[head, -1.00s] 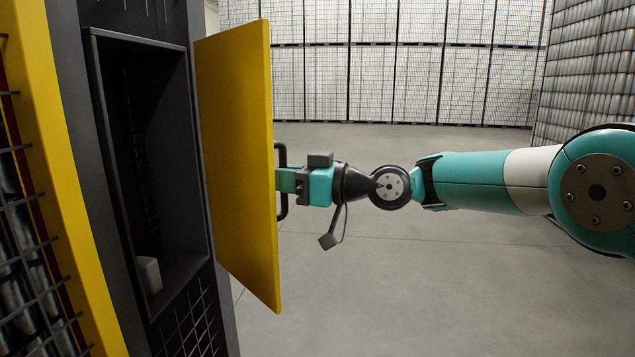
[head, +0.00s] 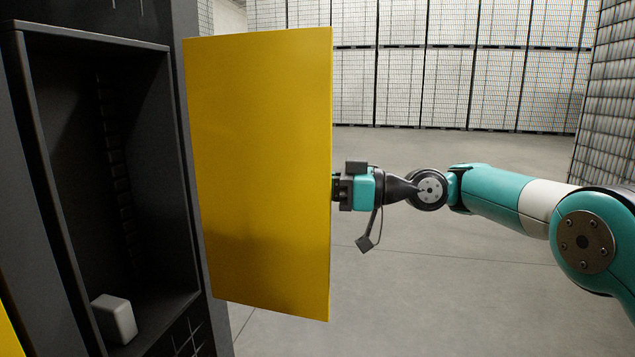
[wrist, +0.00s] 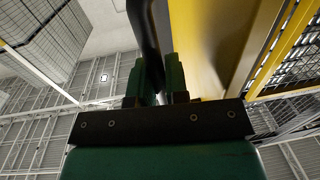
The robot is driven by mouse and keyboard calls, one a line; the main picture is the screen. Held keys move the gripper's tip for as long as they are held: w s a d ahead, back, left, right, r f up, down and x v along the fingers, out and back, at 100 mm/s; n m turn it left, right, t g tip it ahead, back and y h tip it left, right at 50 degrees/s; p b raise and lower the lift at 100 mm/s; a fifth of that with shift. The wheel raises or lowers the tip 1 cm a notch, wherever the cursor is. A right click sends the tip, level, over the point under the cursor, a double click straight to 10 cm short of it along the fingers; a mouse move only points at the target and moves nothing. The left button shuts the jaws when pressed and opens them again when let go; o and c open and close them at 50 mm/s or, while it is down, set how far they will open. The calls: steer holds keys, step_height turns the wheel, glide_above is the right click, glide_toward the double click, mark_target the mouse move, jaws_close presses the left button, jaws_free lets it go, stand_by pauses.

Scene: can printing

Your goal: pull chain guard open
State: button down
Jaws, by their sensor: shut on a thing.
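The chain guard is a yellow door panel (head: 258,170) hinged at its left edge on the dark machine frame. It stands swung open, with its broad face toward the head camera. My gripper (head: 338,188) is at the panel's right edge, its fingertips partly hidden behind the panel. In the wrist view, the green fingers (wrist: 160,85) are shut on a black bar handle (wrist: 150,45), with the yellow panel (wrist: 205,45) just to the right. The handle is hidden in the head view now.
The dark recess (head: 110,150) left of the panel is uncovered, with a chain-like strip inside and a small white block (head: 114,318) at its bottom. Grey floor (head: 430,270) lies clear below my arm. Tall stacks of cans (head: 450,70) stand at the back.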

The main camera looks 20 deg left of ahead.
steer(key=shift+s+a+r, duration=0.1)
steer(key=shift+s+a, duration=0.05)
steer(key=shift+a, duration=0.05)
